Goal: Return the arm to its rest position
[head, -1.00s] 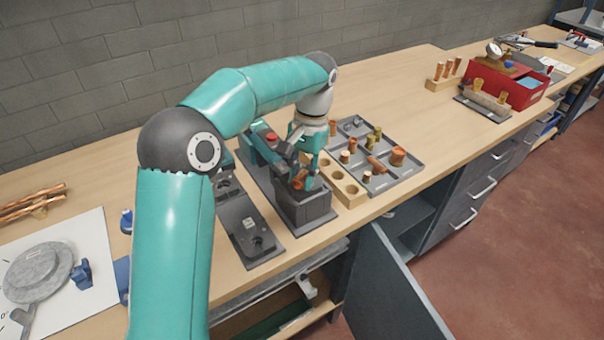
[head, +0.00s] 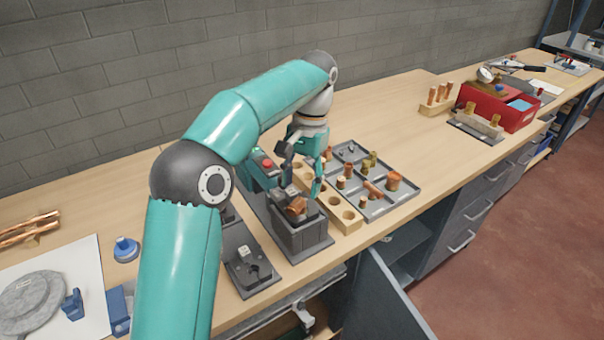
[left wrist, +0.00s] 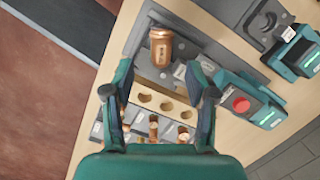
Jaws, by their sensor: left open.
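My left arm (head: 232,120) reaches over the bench from the left. Its gripper (head: 302,182) is open and empty, a little above the dark grey block fixture (head: 305,238). A copper fitting (head: 297,206) sits tilted in the top of that fixture, apart from the fingers. In the left wrist view, the open fingers (left wrist: 163,100) have a clear gap between them, and the copper fitting (left wrist: 160,47) lies beyond their tips. My right gripper does not show.
A wooden block with holes (head: 345,212) and a grey parts tray (head: 378,207) with several copper and brass fittings stand close to the right of the gripper. A device with a red button (head: 267,163) is just left. A red bin (head: 500,108) stands farther right.

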